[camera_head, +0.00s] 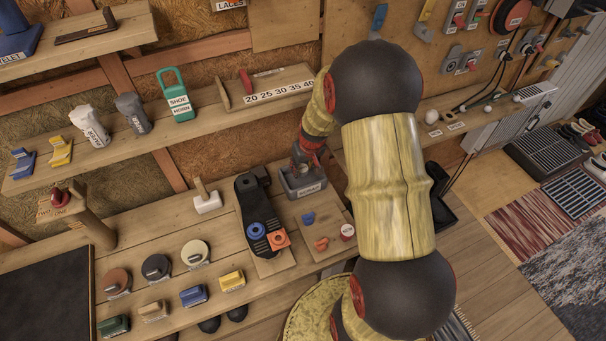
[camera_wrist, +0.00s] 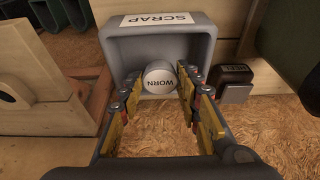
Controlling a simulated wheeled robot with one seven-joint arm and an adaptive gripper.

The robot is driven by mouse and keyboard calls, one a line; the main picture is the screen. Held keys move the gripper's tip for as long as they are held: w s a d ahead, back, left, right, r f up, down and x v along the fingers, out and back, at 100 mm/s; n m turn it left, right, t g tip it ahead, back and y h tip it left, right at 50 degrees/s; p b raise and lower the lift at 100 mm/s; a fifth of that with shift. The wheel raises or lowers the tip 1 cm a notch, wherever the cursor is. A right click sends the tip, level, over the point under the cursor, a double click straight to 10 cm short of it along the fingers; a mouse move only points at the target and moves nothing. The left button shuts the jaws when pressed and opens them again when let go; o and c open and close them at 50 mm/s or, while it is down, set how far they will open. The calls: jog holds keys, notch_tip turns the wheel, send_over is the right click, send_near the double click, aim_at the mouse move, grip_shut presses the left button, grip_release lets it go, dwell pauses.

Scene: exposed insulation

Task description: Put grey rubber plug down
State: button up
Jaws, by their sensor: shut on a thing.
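The grey rubber plug (camera_wrist: 160,77), a light grey round piece with a WORN label, sits between the fingertips of my gripper (camera_wrist: 161,84) in the wrist view. My gripper is shut on it. The plug is over the open grey bin (camera_wrist: 205,45) labelled SCRAP, near the bin's wall; I cannot tell whether it touches the bin. In the head view my gripper (camera_head: 304,163) points down at this bin (camera_head: 303,187) at the back of the bench. The plug cannot be made out there.
A small mallet (camera_head: 206,198) stands further left. Small blue and red pieces and a jar (camera_head: 347,231) are in front. A dark block (camera_wrist: 234,83) is beside the bin.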

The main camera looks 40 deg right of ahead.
aim_at(304, 170)
jog(key=shift+s+b+x, duration=0.15)
jog(key=shift+b+x, duration=0.25)
jog(key=shift+x, duration=0.4)
jog(key=shift+s+b+x, duration=0.2)
jog(key=shift+b+x, duration=0.15)
jog(key=shift+x, duration=0.45)
jog(key=shift+f, duration=0.15)
jog(key=shift+f, duration=0.15)
jog(key=o, duration=1.2)
jog(key=shift+o, duration=0.5)
